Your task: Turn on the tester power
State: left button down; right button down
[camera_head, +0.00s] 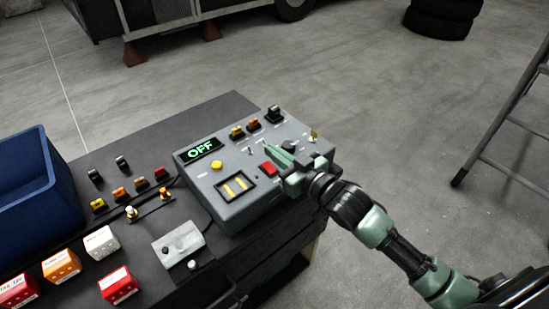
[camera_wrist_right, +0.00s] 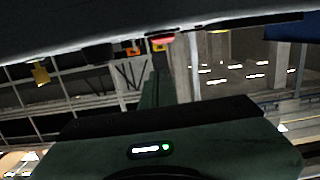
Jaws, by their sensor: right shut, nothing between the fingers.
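The tester (camera_head: 232,205) is a grey box on the dark bench, with a display (camera_head: 201,149) that reads OFF in green. A red rocker or button (camera_head: 268,168) sits on its top panel, close to the left of my right gripper (camera_head: 284,158). A yellow button (camera_head: 216,165) and a black-framed slot with yellow strips (camera_head: 236,186) are also on the panel. My right gripper is shut and empty, low over the panel's right part; I cannot tell if it touches anything. In the right wrist view its green fingers (camera_wrist_right: 158,85) point toward a red part (camera_wrist_right: 162,39). My left gripper is out of view.
Small levers and connectors, including a black one (camera_head: 274,114), stand along the tester's far edge. A blue bin (camera_head: 36,190), coloured boxes (camera_head: 61,265) and a small grey switch box (camera_head: 179,248) are on the bench. A ladder (camera_head: 500,115) stands at right on open floor.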

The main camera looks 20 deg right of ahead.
aim_at(274, 169)
jog(key=shift+f, duration=1.45)
jog(key=p, duration=0.2)
jog(key=shift+w+r+g+p, duration=0.15)
jog(key=shift+r+g+p, duration=0.15)
jog(key=shift+p, duration=0.05)
jog(key=shift+f+b, duration=0.35)
jog(key=shift+f, duration=0.1)
jog(key=shift+r, duration=0.25)
jog(key=r+p, duration=0.3)
jog(key=p, duration=0.1)
jog(key=shift+w+a+r, duration=0.1)
jog(key=shift+w+r, duration=0.15)
jog(key=shift+r, duration=0.05)
jog(key=r+b+v, duration=0.1)
jog(key=r+v, duration=0.1)
jog(key=v, duration=0.7)
jog(key=shift+s+r+b, duration=0.15)
jog(key=shift+s+b, duration=0.1)
jog(key=shift+b, duration=0.15)
